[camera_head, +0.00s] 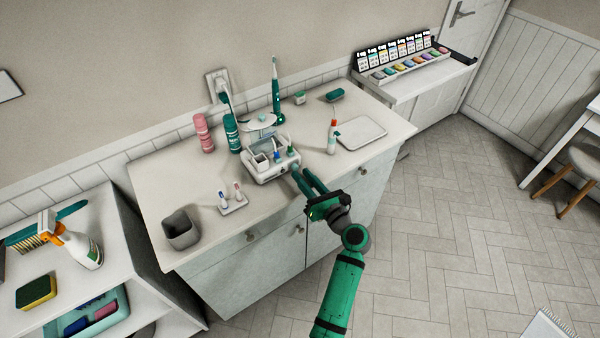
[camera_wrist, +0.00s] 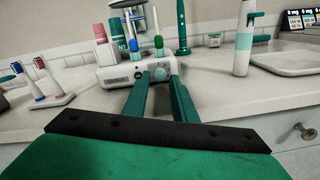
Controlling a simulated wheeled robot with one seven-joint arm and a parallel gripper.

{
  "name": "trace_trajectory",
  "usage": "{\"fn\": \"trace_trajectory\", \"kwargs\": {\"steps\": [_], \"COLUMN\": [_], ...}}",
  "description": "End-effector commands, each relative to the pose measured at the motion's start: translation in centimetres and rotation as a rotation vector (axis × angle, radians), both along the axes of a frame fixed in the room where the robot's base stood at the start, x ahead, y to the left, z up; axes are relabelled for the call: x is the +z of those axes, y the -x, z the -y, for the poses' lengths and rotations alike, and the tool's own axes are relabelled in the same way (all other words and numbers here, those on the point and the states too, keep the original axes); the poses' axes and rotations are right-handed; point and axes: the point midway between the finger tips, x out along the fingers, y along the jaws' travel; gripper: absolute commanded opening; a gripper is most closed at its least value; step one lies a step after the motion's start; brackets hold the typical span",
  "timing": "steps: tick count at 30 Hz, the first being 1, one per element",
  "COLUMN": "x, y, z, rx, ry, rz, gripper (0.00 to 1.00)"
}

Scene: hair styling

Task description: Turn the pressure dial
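The white oral-care device (camera_head: 266,172) stands near the front edge of the cabinet top, with a clear tank behind and coloured brush heads in it. In the wrist view the device (camera_wrist: 113,74) faces me. A pale round dial (camera_wrist: 162,72) is on the right part of its front. My gripper (camera_wrist: 159,82) has its two green fingers parted, one on each side of the dial's lower part. I cannot tell whether they touch it. In the head view my gripper (camera_head: 297,172) reaches the device's front right corner and hides the dial.
A stand with two brush heads (camera_head: 233,205) and a grey cup (camera_head: 181,230) are to the left. An orange-capped tube (camera_head: 332,137) and a white tray (camera_head: 361,133) are to the right. A green electric toothbrush (camera_head: 276,95) stands behind. The countertop's front right is clear.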

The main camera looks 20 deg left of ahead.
Motion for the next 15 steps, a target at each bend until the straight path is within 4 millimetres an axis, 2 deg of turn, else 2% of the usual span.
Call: {"fn": "trace_trajectory", "kwargs": {"steps": [6,15], "x": [0.0,0.0], "y": [-1.3,-1.6], "z": [-1.7,-2.1], "rx": [0.001,0.000], "ry": [0.000,0.001], "rz": [0.000,0.001], "gripper": [0.25,0.25]}}
